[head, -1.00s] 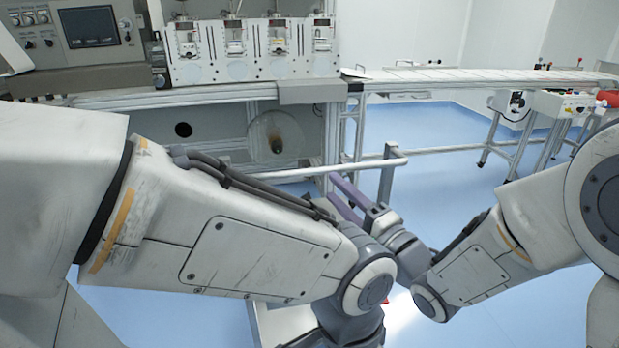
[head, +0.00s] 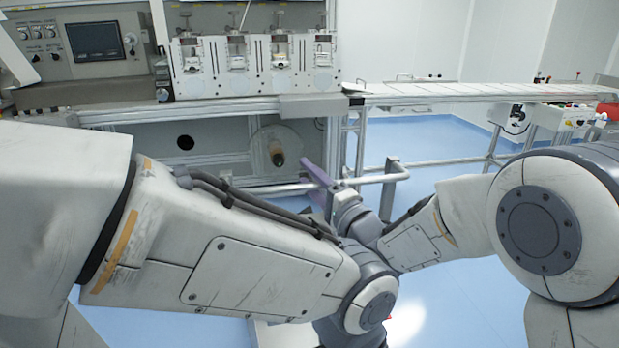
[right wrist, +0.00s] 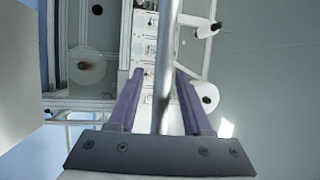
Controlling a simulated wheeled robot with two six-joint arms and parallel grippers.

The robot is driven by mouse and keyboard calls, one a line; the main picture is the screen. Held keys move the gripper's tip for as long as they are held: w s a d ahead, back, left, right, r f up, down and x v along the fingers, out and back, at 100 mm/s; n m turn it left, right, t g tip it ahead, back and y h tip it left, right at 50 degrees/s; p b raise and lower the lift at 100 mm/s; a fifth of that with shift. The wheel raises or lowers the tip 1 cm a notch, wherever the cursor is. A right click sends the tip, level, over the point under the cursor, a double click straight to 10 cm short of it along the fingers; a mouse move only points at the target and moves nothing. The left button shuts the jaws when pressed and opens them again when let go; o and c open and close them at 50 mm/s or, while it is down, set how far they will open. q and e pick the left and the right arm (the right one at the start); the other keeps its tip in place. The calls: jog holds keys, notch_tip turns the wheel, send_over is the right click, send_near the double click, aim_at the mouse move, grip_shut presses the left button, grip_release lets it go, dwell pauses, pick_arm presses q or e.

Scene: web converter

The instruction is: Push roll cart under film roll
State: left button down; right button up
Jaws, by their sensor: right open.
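The film roll (head: 268,148), a clear disc with a brown core, is on the machine's lower front panel. The roll cart shows mainly by its grey tubular handle (head: 386,178), which stands in front of the machine. Part of a pale base shows low in the head view, mostly behind my left arm. My right gripper (head: 312,172), with purple fingers, is at the handle's bar. In the right wrist view the open fingers (right wrist: 158,100) stand on either side of a metal tube (right wrist: 164,75). My left gripper is out of sight; only its arm shows.
The machine (head: 240,60) with its control panel fills the back left. A long conveyor table (head: 440,90) runs to the right, with a small control box stand (head: 560,113) near its end. Blue floor is open at right of the handle.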

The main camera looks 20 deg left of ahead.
grip_shut()
dwell(1.3)
